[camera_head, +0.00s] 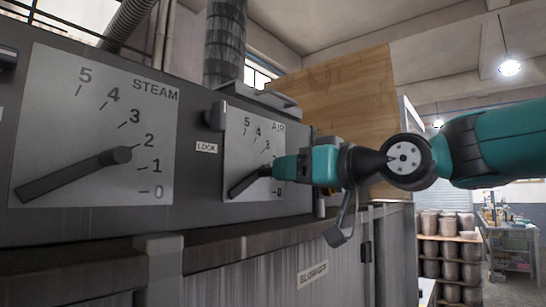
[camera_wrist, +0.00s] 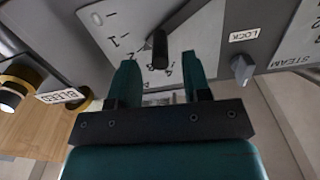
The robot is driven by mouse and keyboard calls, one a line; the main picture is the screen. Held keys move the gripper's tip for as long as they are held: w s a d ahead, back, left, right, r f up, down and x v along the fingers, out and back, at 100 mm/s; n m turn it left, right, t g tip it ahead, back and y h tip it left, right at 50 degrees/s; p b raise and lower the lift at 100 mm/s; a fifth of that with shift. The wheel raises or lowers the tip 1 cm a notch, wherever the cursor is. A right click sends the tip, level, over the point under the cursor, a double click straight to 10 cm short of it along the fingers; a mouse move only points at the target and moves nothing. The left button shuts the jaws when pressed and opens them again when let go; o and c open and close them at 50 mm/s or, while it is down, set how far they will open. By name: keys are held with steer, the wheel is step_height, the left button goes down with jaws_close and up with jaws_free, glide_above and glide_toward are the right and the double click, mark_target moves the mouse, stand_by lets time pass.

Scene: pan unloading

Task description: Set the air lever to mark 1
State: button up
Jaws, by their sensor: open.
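The AIR dial plate (camera_head: 240,150) is a pale panel numbered up to 5, right of the LOCK label. Its dark air lever (camera_head: 248,183) slants down-left across the plate. My gripper (camera_head: 276,168) is at the lever's right end and hides that end and some of the low marks, so I cannot tell the lever's mark. In the wrist view the air lever (camera_wrist: 159,48) stands out, dark, between and just beyond the tips of my open gripper (camera_wrist: 160,62). No clear contact shows. The plate (camera_wrist: 195,25) appears upside down there, with mark 1 left of the lever.
The STEAM plate (camera_head: 70,90) with its own long lever (camera_head: 75,175) is to the left. A dark LOCK knob (camera_head: 216,116) sits between the plates and also shows in the wrist view (camera_wrist: 243,68). A BLEED label (camera_wrist: 62,96) and brass-ringed knobs (camera_wrist: 18,85) are near my gripper.

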mark_target(261, 173)
steer(key=shift+p+x, duration=0.8)
steer(key=shift+x, duration=1.5)
steer(key=shift+c, duration=0.2)
jaws_close()
